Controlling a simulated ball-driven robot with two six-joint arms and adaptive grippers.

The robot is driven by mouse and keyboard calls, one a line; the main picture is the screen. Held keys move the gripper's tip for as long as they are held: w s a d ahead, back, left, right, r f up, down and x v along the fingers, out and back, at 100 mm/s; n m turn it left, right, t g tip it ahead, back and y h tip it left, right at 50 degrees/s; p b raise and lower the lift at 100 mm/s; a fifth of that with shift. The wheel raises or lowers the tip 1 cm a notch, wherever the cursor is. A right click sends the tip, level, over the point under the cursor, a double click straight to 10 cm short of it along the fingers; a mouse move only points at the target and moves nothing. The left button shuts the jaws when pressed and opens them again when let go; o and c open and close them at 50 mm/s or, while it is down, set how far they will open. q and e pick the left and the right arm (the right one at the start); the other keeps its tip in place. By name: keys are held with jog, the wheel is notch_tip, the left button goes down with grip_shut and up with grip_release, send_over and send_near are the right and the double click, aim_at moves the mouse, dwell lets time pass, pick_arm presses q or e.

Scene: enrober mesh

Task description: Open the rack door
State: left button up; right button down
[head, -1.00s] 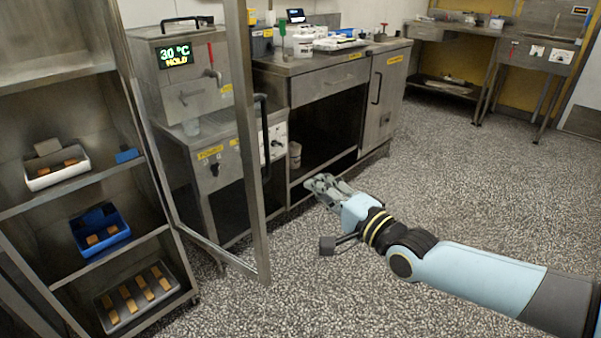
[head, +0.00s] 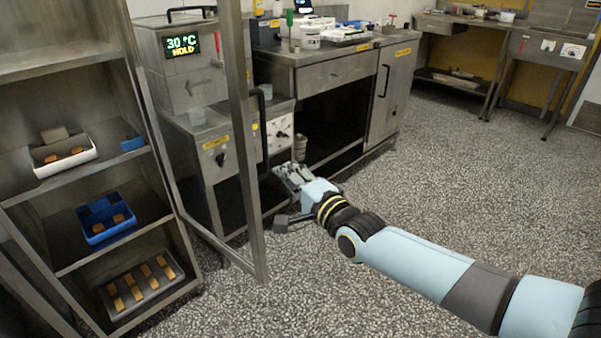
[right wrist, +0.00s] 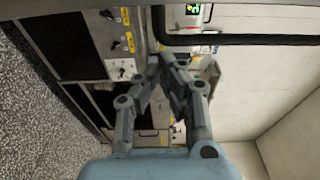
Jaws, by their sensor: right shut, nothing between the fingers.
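The rack door (head: 246,150) is a metal-framed panel standing ajar in front of the open-shelved rack (head: 185,262). Its dark upright handle (head: 263,135) is near the free edge. My right gripper (head: 283,172) is just right of the door's free edge, low and close to the handle's lower end. In the right wrist view the fingers (right wrist: 164,58) come together with nothing between them. The handle (right wrist: 240,40) crosses that view as a dark bar beside the fingertips. I cannot tell if they touch it. My left gripper is out of view.
The rack holds a white tray (head: 88,158), a blue tray (head: 110,238) and a dark tray (head: 165,287) with brown bars. A steel machine (head: 185,88) stands behind the door. A steel cabinet (head: 335,68) is at the back. The speckled floor on the right is clear.

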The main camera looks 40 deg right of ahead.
aim_at(244, 188)
jog(key=shift+s+a, duration=0.2)
jog(key=shift+a, duration=0.35)
jog(key=a, duration=0.2)
jog(key=s+a, duration=0.1)
jog(key=a, duration=0.2)
jog(key=s+a, duration=0.1)
jog(key=a, duration=0.2)
jog(key=shift+a, duration=0.1)
